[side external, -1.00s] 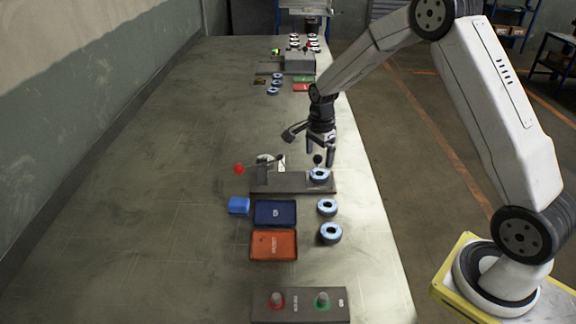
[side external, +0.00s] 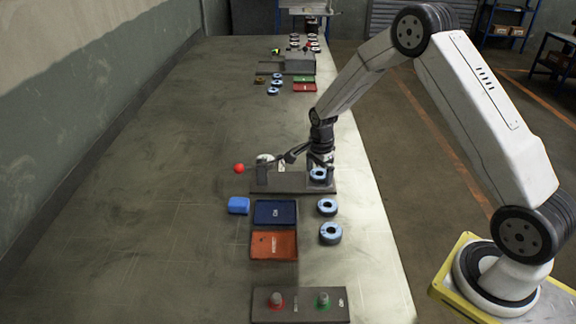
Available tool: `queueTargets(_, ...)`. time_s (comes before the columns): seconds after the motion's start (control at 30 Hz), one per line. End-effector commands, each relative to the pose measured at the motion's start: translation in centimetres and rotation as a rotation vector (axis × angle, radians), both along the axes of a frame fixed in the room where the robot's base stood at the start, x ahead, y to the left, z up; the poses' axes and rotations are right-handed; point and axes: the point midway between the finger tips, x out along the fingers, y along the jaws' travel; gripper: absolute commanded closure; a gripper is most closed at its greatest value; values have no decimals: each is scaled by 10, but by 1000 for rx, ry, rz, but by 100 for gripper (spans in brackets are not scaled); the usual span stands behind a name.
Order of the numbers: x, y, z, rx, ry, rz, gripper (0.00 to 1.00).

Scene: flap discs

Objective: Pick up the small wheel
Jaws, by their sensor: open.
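A small blue-topped wheel (side external: 318,174) with a dark centre sits at the right end of a grey fixture plate (side external: 290,183). My gripper (side external: 319,167) is open and lowered right over this wheel, with its fingers at or just behind it. Whether the fingers touch the wheel I cannot tell. Two similar wheels lie on the table in front of the fixture: one nearer the fixture (side external: 327,207) and one closer to the camera (side external: 330,233).
A blue block (side external: 238,205), a blue tray (side external: 275,224) and an orange tray (side external: 273,257) stand in front. A button panel (side external: 299,318) is nearest. The table's left side is clear.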

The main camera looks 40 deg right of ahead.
Motion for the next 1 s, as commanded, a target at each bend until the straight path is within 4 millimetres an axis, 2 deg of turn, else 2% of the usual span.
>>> queueTargets(0.47, 0, 0, 0, 0, 0, 0, 0)
queueTargets(0.7, 0, 0, 0, 0, 0, 0, 76)
queueTargets(0.73, 0, 0, 0, 0, -1, 0, 81)
queueTargets(1.0, 0, 0, 1, 0, -1, 0, 81)
